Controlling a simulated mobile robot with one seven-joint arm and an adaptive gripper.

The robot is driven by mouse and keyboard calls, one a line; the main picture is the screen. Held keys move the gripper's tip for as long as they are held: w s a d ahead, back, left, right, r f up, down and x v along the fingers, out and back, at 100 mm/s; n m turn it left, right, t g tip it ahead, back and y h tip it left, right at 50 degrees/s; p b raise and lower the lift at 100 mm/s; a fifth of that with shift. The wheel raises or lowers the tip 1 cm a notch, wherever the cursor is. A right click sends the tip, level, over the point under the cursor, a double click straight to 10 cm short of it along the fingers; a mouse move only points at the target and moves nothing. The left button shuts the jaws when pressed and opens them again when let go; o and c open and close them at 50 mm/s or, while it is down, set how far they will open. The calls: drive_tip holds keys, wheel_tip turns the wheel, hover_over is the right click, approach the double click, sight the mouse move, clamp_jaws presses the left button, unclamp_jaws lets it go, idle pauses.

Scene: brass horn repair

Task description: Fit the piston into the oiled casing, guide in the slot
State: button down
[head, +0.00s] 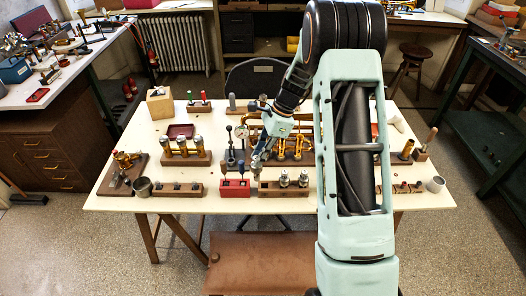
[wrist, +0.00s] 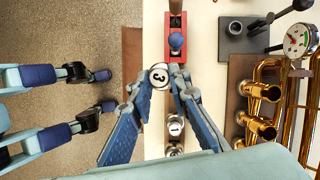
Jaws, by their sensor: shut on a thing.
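My gripper (head: 257,160) is over the front middle of the white table. In the wrist view, its blue-padded fingers (wrist: 159,80) are shut on a metal piston with a round white top marked 3 (wrist: 159,77). Two other pistons stand in the wooden rack (head: 270,190); one, marked 1 (wrist: 175,127), shows below the held piston in the wrist view. The brass horn (head: 297,147) lies behind the rack, partly hidden by my arm. Its open casings (wrist: 262,128) are to the right in the wrist view. I cannot make out a guide slot.
A red block (head: 235,190) with upright tools stands left of the rack. A dial gauge (wrist: 296,40) and a dark stand (wrist: 238,38) are near the horn. Wooden racks (head: 178,190), a cup (head: 142,187) and other holders crowd the table.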

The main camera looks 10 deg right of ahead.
drive_tip(key=s+d+f+n+g+h, duration=0.1)
drive_tip(key=s+f+n+g+h, duration=0.1)
drive_tip(key=s+f+n, duration=0.3)
drive_tip(key=s+d+f+n+g+h, duration=0.1)
drive_tip(key=s+f+n, duration=0.3)
drive_tip(key=s+n, duration=0.5)
drive_tip(key=n+g+h, duration=0.1)
drive_tip(key=n, duration=0.2)
drive_tip(key=shift+s+f+h, duration=0.2)
drive_tip(key=shift+f+h, duration=0.1)
drive_tip(key=shift+f, duration=0.1)
drive_tip(key=shift+d, duration=0.15)
